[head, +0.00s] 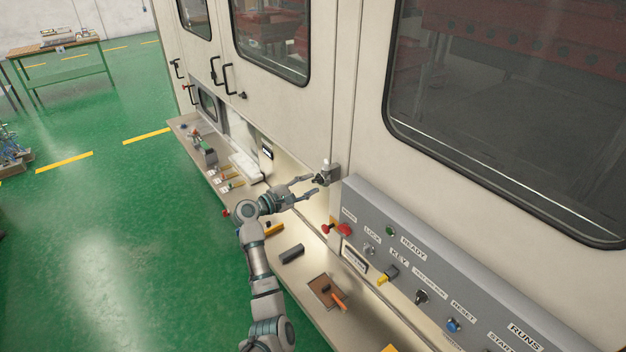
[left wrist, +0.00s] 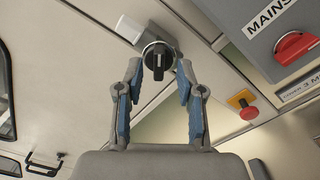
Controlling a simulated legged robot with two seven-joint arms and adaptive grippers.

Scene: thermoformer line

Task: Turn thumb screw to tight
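The thumb screw is a round black knob with a raised grip bar and a silver rim (left wrist: 158,57), on a grey block on the machine front. In the head view the thumb screw (head: 320,180) is small and partly covered by the gripper. My left gripper (head: 312,185) is open in front of it. In the left wrist view, the gripper's blue-padded fingers (left wrist: 159,72) stand on either side of the knob's lower part, with a gap visible on each side. Whether the fingertips reach the knob's depth is hard to tell. My right gripper is not in view.
A grey control panel (head: 455,268) with knobs and buttons stands right of the thumb screw. A red switch (left wrist: 295,47) and a red stop button (left wrist: 248,112) are close by. A narrow ledge (head: 300,285) below holds several loose tools.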

